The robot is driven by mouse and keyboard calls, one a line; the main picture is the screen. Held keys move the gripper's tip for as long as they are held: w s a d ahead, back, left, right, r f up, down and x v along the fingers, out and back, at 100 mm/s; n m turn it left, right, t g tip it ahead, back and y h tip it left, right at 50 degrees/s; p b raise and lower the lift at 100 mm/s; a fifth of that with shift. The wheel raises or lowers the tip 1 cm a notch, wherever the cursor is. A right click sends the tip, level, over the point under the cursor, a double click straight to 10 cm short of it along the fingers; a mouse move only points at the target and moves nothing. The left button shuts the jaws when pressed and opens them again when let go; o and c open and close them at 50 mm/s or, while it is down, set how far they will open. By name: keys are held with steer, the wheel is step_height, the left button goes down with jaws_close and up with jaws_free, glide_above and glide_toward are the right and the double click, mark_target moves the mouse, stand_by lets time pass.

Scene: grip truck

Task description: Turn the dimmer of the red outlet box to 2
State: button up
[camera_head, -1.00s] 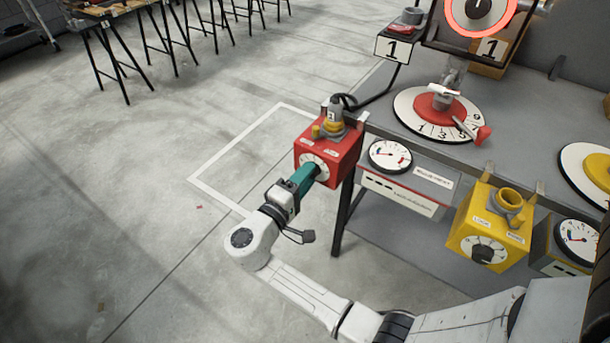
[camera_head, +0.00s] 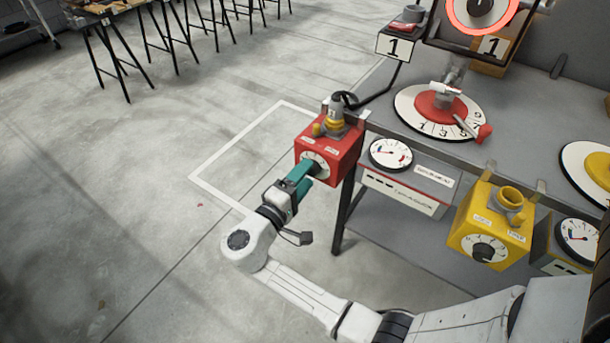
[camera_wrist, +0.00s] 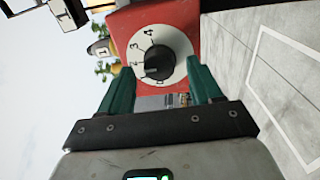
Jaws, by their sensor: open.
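The red outlet box (camera_head: 334,147) hangs at the left end of the workbench, with a yellow and grey plug on its top. Its dimmer is a black knob (camera_wrist: 157,63) on a white numbered dial (camera_wrist: 179,48) in the wrist view. The knob's pointer faces the low-number side of the dial; I cannot tell the exact number. My gripper (camera_head: 304,176) has teal fingers and is open in front of the dial. In the wrist view the fingers (camera_wrist: 162,88) are apart, below the knob, with nothing between them. The dial is partly hidden by my gripper in the head view.
A yellow outlet box (camera_head: 490,225) hangs further right on the bench edge. A round gauge (camera_head: 391,153) sits just right of the red box. A red-and-white numbered dial (camera_head: 437,110) lies on the workbench. The floor left of my arm is clear.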

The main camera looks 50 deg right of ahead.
steer(key=a, duration=0.9)
steer(key=shift+s+a+f+b, duration=0.15)
steer(key=shift+a+f+b, duration=0.15)
steer(key=shift+a+b, duration=0.1)
steer(key=s+d+f+g+y+p, duration=0.1)
steer(key=s+d+f+y+p, duration=0.1)
steer(key=s+y, duration=0.15)
steer(key=s+d+f+m+y+p, duration=0.1)
steer(key=s+y+p, duration=0.15)
steer(key=s, duration=0.25)
steer(key=s+d+f+g+y+p, duration=0.1)
steer(key=s+d+f+y, duration=0.1)
steer(key=s+y, duration=0.15)
steer(key=s+a+r+t+y+p, duration=0.2)
steer(key=s+a+r+y+p, duration=0.2)
steer(key=s+a+y, duration=0.3)
steer(key=shift+s+a+t+y+p, duration=0.15)
steer(key=shift+s+t+y+p, duration=0.2)
steer(key=shift+y, duration=0.6)
steer(key=shift+r, duration=0.1)
